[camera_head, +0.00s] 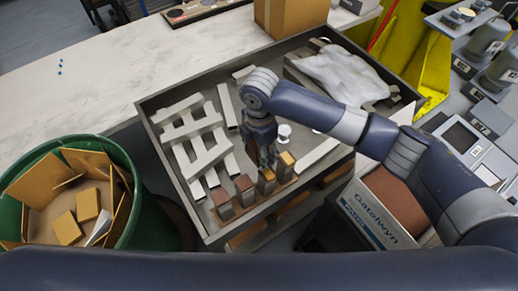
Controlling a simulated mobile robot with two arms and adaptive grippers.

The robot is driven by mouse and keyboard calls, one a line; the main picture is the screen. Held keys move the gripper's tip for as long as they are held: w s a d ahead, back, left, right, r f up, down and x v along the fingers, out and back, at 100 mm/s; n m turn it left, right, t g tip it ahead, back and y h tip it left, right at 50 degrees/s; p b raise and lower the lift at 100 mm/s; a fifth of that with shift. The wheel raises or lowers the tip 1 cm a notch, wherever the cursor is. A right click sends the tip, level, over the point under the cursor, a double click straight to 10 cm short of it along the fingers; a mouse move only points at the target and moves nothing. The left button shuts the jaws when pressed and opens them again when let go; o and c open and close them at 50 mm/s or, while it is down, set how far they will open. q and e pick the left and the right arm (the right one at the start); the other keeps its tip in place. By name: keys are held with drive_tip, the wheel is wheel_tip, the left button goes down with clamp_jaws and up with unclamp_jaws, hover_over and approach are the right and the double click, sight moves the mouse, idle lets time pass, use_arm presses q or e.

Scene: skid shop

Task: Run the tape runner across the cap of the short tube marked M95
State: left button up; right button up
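A row of short upright tubes or blocks stands at the near edge of the grey tray (158,147). Two have reddish-brown tops, one at the left (222,204) and one beside it (245,190). No M95 mark is legible. My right gripper (268,158) points down just behind the row; its fingers are too small and dark to tell open from shut. A small white round-topped object (284,132) is beside it. I cannot identify a tape runner. My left gripper is out of view.
White slatted frames (190,130) and a cloudy plastic bag (340,75) lie in the tray. A green bin (130,165) with cardboard stands left, a Gatelwyn box (365,215) right. A carton (290,15) is behind. The pale bench (80,85) is mostly clear.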

drive_tip(key=r, duration=0.1)
drive_tip(key=r+p, duration=0.2)
drive_tip(key=shift+s+d, duration=0.2)
drive_tip(key=shift+s, duration=0.1)
drive_tip(key=shift+w+a+r+p, duration=0.15)
drive_tip(key=shift+r+p, duration=0.15)
drive_tip(key=shift+r, duration=0.15)
drive_tip(key=shift+w+a+r+p, duration=0.15)
drive_tip(key=shift+r+p, duration=0.1)
drive_tip(key=shift+r, duration=0.15)
drive_tip(key=shift+d+r, duration=0.15)
drive_tip(key=shift+r, duration=0.05)
drive_tip(key=shift+s+d+r, duration=0.1)
drive_tip(key=shift+s+r, duration=0.05)
drive_tip(key=shift+s, duration=0.1)
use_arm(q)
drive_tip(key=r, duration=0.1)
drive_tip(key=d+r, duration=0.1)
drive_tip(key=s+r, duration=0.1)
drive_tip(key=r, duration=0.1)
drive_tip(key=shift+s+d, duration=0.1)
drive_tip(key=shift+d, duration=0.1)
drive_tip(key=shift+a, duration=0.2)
use_arm(e)
drive_tip(key=shift+w, duration=0.15)
